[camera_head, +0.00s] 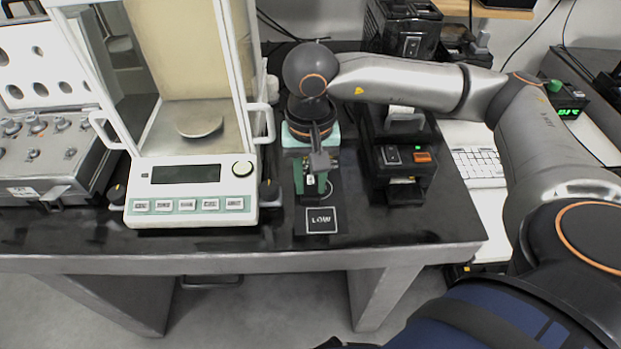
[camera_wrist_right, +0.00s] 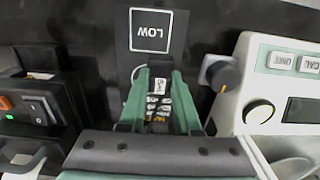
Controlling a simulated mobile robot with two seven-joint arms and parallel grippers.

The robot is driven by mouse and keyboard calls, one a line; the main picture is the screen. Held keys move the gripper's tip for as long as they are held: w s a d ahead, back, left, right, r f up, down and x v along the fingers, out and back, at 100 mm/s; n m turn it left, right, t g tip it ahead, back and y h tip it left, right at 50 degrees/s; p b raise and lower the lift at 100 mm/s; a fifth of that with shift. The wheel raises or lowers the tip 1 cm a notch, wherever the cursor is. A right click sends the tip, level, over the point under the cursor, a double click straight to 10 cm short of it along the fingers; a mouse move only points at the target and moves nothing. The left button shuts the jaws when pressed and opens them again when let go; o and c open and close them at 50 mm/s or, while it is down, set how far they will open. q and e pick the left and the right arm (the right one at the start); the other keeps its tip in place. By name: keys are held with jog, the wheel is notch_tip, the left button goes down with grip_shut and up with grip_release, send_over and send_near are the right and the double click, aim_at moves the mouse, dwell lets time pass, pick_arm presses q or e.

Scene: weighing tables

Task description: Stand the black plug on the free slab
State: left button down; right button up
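My right gripper (camera_head: 312,187) reaches down over a black slab (camera_head: 341,205) with a white-framed LOW label (camera_head: 317,219). The label also shows in the right wrist view (camera_wrist_right: 151,31). Part of a white curved mark (camera_wrist_right: 137,72) shows on the slab beside the fingers. My left gripper is out of view.
A balance (camera_head: 190,206) with a glass draft shield stands left of the gripper; its dark knob (camera_head: 268,192) is close by. A black device with an orange switch (camera_head: 400,160) stands to the right. The table's front edge (camera_head: 250,255) is clear.

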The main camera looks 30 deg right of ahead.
aim_at(310, 180)
jog(key=o, duration=0.4)
notch_tip(310, 180, up, 12)
jog(key=p, duration=0.1)
jog(key=shift+r+p, duration=0.15)
jog(key=shift+p, duration=0.2)
